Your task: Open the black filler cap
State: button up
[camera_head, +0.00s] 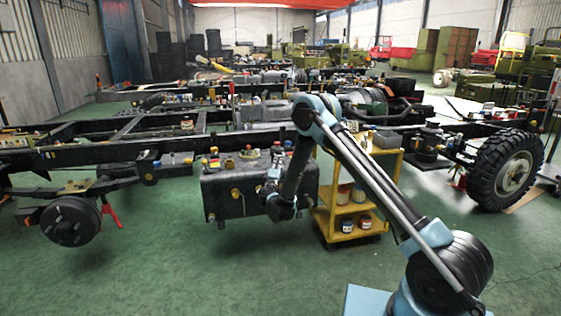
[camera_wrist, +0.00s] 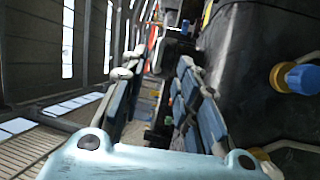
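A black tank (camera_head: 222,192) hangs under the nearest chassis frame in the head view, with several small fittings on its top and front. Its dark side (camera_wrist: 245,55) fills the right of the wrist view. A blue cap (camera_wrist: 302,78) on a brass neck sticks out of that side. I cannot pick out a black filler cap for certain in either view. My gripper (camera_wrist: 157,65) is open and empty, with a clear gap between its fingers, left of the blue cap and apart from it. In the head view my arm's end is in front of the tank and hides part of it.
A yellow trolley (camera_head: 352,221) with several tins stands just right of the tank, close behind my arm. The chassis rail (camera_head: 95,150) runs above and left of the tank. A large tyre (camera_head: 507,170) stands at the right. Green floor (camera_head: 150,270) is clear in front.

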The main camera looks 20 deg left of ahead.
aim_at(278, 152)
jog(key=x, duration=0.6)
jog(key=shift+w, duration=0.4)
jog(key=shift+r, duration=0.1)
grip_shut()
